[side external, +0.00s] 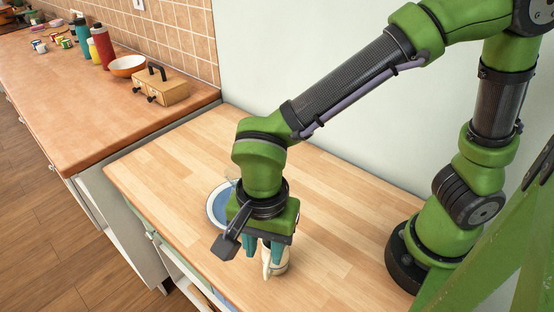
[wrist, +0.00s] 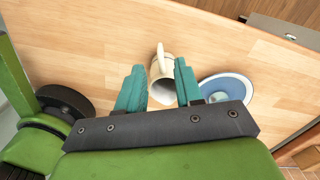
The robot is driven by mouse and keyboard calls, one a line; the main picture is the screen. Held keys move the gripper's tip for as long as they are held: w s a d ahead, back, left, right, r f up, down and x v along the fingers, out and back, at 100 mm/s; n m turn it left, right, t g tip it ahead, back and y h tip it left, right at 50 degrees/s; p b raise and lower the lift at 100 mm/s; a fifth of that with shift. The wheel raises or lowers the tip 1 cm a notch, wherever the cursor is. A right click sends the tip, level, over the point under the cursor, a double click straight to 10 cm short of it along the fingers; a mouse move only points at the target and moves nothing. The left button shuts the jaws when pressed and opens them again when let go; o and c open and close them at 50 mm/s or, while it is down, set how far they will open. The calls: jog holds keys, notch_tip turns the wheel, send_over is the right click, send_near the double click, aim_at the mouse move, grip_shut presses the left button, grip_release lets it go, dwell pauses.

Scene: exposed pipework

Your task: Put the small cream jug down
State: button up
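The small cream jug (side external: 280,262) is below my wrist, low over the wooden counter near its front edge. My gripper (side external: 264,255) points down with its teal fingers on either side of the jug. In the wrist view the jug (wrist: 163,78) fills the gap between the fingertips (wrist: 160,72), and its handle points away from my palm. The fingers appear closed against its sides. The lower part of the jug is partly hidden, and I cannot tell whether its base touches the counter.
A blue plate with a white rim (side external: 214,220) lies close to my gripper; it also shows in the wrist view (wrist: 243,86). The wooden counter (side external: 335,225) is clear to the right. The farther counter holds a wooden box (side external: 160,90), an orange bowl (side external: 127,66) and bottles (side external: 102,47).

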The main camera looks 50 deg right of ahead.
jog(key=shift+d+r, duration=0.1)
jog(key=shift+r, duration=0.3)
jog(key=d+r+n+t+y, duration=0.1)
jog(key=d+r+n+t, duration=0.2)
jog(key=d+r, duration=0.3)
jog(key=w+d+r+n+t, duration=0.1)
jog(key=d+r+n+t, duration=0.3)
jog(key=d, duration=1.1)
jog(key=shift+w+d+r+n+y, duration=0.2)
jog(key=shift+d+r+n+y, duration=0.2)
jog(key=shift+r+n, duration=0.65)
